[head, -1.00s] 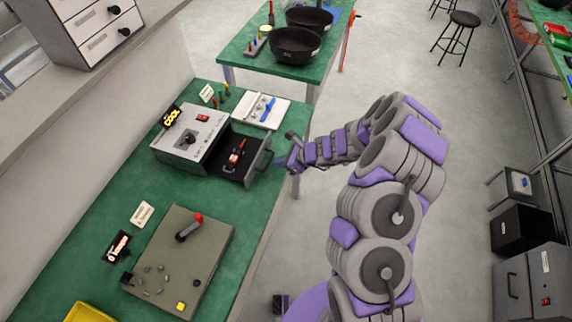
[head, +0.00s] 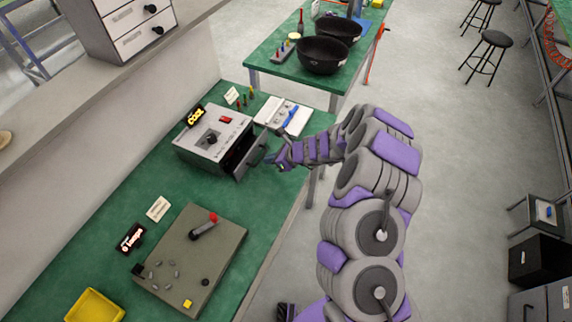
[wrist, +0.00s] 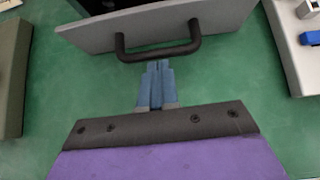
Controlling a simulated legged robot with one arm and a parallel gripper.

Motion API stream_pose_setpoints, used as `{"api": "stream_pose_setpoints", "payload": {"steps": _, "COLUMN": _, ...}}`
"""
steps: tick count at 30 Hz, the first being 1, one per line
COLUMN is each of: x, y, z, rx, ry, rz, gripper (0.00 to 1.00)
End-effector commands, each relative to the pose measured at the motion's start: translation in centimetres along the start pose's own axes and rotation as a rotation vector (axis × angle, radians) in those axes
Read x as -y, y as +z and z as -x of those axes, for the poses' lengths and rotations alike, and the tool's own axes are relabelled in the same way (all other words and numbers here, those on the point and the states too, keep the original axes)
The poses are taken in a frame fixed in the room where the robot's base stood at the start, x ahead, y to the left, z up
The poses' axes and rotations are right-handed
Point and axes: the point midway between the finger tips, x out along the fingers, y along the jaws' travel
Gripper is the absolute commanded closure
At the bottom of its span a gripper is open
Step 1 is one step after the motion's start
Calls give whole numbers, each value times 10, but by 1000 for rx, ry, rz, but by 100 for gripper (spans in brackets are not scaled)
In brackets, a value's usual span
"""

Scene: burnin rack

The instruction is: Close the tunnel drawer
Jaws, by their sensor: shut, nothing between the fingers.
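In the head view my gripper (head: 268,159) is in front of the drawer.
A white tray with a blue item (head: 290,117) lies just right of the box. A grey-green panel with a red-tipped lever (head: 190,255) lies nearer on the bench, with a yellow bin (head: 94,307) at the corner. Bare bench surrounds the drawer front.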

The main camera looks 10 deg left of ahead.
Motion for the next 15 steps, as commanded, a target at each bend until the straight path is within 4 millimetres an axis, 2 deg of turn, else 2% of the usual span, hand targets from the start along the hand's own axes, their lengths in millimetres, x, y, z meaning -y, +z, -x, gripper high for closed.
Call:
{"api": "stream_pose_setpoints", "payload": {"steps": 1, "x": 0, "y": 7, "z": -9, "rx": -1, "ry": 1, "rz": 5, "gripper": 100}}
{"api": "stream_pose_setpoints", "payload": {"steps": 6, "x": 1, "y": 24, "z": -28, "rx": 0, "ry": -1, "rz": 3, "gripper": 100}}
{"api": "stream_pose_setpoints", "payload": {"steps": 15, "x": 2, "y": 38, "z": -44, "rx": 1, "ry": -2, "rz": 2, "gripper": 100}}
